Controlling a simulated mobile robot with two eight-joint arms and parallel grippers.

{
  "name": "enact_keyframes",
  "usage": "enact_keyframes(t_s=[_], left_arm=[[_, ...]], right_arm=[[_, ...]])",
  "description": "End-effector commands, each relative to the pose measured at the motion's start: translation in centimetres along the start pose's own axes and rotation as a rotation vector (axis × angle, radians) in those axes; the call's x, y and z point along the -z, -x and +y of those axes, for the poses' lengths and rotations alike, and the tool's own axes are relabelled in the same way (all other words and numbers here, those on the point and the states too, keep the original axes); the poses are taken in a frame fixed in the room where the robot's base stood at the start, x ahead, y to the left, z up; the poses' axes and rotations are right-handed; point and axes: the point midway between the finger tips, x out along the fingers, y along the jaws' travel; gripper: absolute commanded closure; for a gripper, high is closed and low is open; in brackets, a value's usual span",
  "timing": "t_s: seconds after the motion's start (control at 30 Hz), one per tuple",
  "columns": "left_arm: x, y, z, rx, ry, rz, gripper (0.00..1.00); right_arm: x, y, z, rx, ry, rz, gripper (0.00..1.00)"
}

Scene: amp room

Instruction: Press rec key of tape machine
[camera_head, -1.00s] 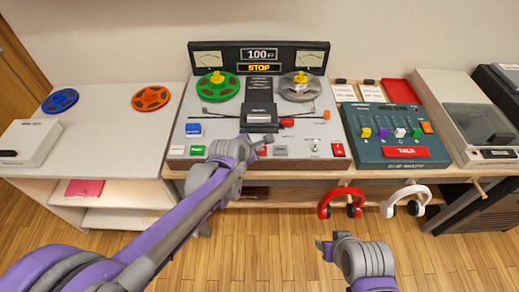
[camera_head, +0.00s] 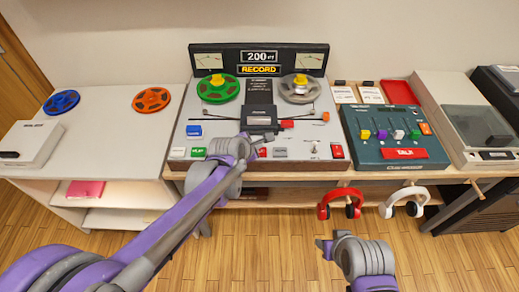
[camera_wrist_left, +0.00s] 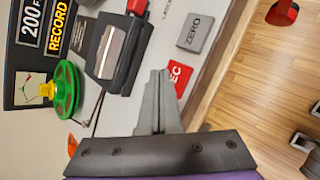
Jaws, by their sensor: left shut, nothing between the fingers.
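The tape machine (camera_head: 225,125) stands on the middle of the bench. Its display (camera_head: 260,62) reads RECORD and 200 FT. The red rec key (camera_head: 263,152) is on the front row; in the left wrist view it (camera_wrist_left: 180,79) shows partly behind my fingers. My left gripper (camera_head: 250,146) is shut and empty, its tips right beside the rec key; in the wrist view the tips (camera_wrist_left: 158,74) overlap the key's edge. I cannot tell whether they touch it. My right gripper (camera_head: 325,247) hangs low before the bench, away from the machine; its jaw state is unclear.
A grey ZERO key (camera_head: 280,152) sits next to the rec key. A green reel (camera_head: 217,90) and a grey reel (camera_head: 298,90) are on top. A mixer (camera_head: 395,140) stands to the right. Red headphones (camera_head: 340,203) and white headphones (camera_head: 405,201) hang below the bench front.

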Motion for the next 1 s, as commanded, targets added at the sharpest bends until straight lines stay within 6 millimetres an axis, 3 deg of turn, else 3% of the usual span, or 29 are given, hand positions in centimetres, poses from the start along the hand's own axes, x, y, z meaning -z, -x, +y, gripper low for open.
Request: enact_keyframes(t_s=[0.33,0.8,1.0], left_arm=[[-0.1,0.2,0.1,0.000,0.000,0.000,1.00],[-2.4,3.3,2.4,-0.001,0.000,-0.001,1.00],[-2.5,3.5,2.5,0.000,0.000,0.000,1.00]], right_arm=[[0.1,0.2,0.0,0.000,0.000,0.001,0.50],[2.0,3.1,0.0,0.000,0.000,0.012,0.50],[2.1,3.2,0.0,0.000,0.000,0.013,0.50]])
